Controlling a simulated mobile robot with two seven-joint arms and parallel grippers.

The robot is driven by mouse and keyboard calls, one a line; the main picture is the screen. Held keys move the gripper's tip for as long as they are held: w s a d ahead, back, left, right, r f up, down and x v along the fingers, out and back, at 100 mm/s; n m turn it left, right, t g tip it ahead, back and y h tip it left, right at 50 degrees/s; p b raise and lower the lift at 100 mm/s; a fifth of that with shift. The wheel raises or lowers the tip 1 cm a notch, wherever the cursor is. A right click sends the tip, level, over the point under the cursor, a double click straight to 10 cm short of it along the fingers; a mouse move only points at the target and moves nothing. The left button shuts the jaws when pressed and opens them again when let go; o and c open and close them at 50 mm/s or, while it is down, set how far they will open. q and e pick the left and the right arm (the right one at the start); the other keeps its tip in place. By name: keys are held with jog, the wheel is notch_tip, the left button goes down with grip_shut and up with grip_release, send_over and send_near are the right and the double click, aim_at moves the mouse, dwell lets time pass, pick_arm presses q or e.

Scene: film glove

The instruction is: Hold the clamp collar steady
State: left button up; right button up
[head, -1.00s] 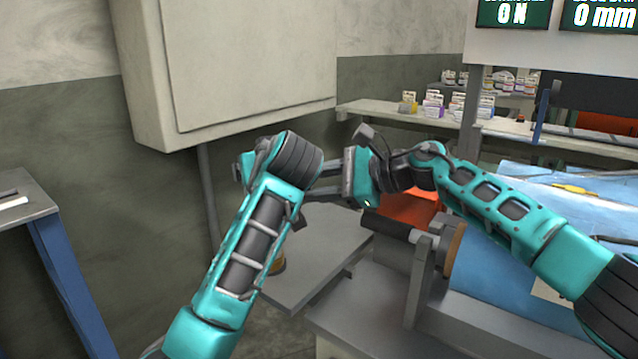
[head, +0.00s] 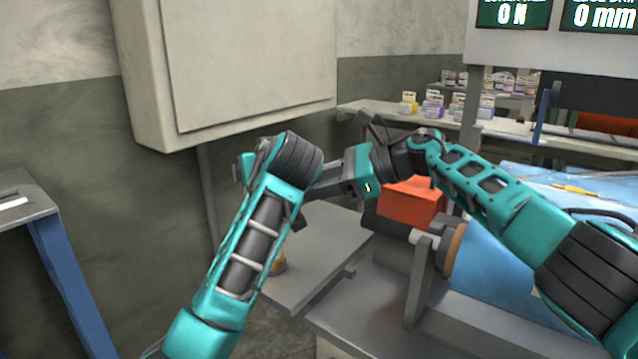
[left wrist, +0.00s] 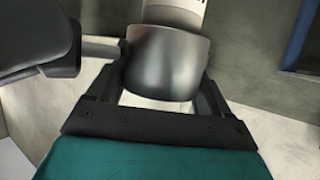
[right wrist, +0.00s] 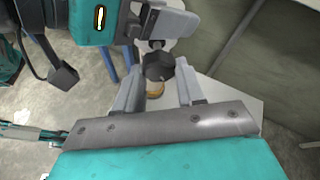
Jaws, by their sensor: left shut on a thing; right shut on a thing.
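A smooth grey metal cylinder, which looks like the clamp collar (left wrist: 165,62), sits between the fingers of my left gripper (left wrist: 166,78) in the left wrist view. The gripper is shut on it. In the right wrist view, my right gripper (right wrist: 158,63) is shut on a small dark faceted knob (right wrist: 157,66), just beside the left gripper's fingers (right wrist: 152,22). In the head view, the right gripper (head: 322,184) reaches left behind my left wrist. The collar and knob are hidden there, and I cannot tell how they join.
A grey table (head: 318,255) lies below the grippers. An orange box (head: 412,203) and a blue covered roll (head: 500,262) stand to the right. A large pale cabinet (head: 240,65) hangs on the wall behind. Displays above read 0 N and 0 mm.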

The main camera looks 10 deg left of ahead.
dwell(0.3)
jog(key=o, duration=1.1)
jog(key=shift+c, duration=0.2)
jog(key=v, duration=1.2)
jog(key=shift+w, duration=0.1)
